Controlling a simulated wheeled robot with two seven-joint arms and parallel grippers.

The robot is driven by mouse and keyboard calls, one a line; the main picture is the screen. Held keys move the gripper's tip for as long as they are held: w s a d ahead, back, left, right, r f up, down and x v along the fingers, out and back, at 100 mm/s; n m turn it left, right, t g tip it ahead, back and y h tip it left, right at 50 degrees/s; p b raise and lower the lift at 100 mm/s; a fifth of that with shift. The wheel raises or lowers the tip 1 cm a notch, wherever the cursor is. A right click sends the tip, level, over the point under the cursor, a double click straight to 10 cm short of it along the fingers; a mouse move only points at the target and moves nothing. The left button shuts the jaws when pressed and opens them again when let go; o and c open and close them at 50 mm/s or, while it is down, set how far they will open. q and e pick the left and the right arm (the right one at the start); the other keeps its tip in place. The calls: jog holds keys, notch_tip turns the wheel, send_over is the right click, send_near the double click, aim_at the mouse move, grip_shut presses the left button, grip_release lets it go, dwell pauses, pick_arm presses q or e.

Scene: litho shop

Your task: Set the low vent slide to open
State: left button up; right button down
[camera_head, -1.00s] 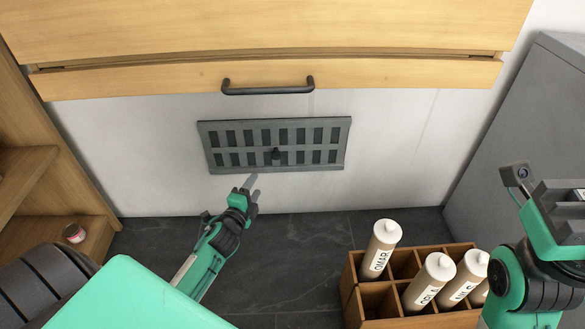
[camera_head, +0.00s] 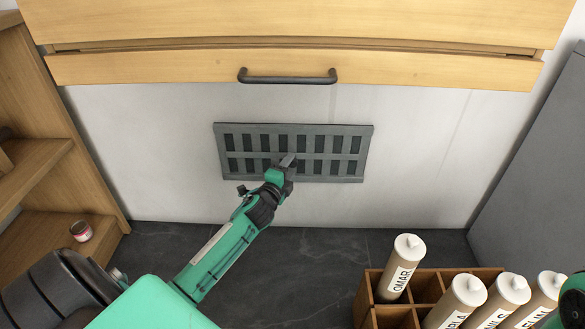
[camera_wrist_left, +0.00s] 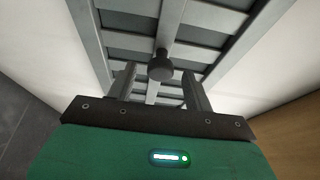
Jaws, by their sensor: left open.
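The low vent (camera_head: 230,170) is a grey slotted grille on the white wall, under the wooden drawer; its slots look dark. My left gripper (camera_head: 289,162) is in front of the vent's lower middle and hides the knob in the head view. In the left wrist view the dark round knob (camera_wrist_left: 160,68) stands out from the vent (camera_wrist_left: 205,45). My left gripper (camera_wrist_left: 160,85) is open there, one finger on each side of the knob's line. I cannot tell whether either finger touches it. My right gripper is out of view; only part of that arm shows at the right edge.
A wooden crate (camera_head: 428,274) with several labelled tubes (camera_head: 402,268) stands on the dark floor at the lower right. A wooden shelf unit (camera_head: 60,215) with a small jar (camera_head: 81,231) is at the left. A drawer handle (camera_head: 288,77) juts out above the vent.

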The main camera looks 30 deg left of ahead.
aim_at(291, 164)
pick_arm(q)
jog(key=shift+w+a+b, duration=0.15)
jog(key=shift+w+b, duration=0.1)
jog(key=shift+w, duration=0.5)
jog(key=shift+w+a+b, duration=0.1)
jog(key=shift+w+b, duration=0.1)
jog(key=shift+w, duration=0.55)
jog(key=shift+c, duration=0.4)
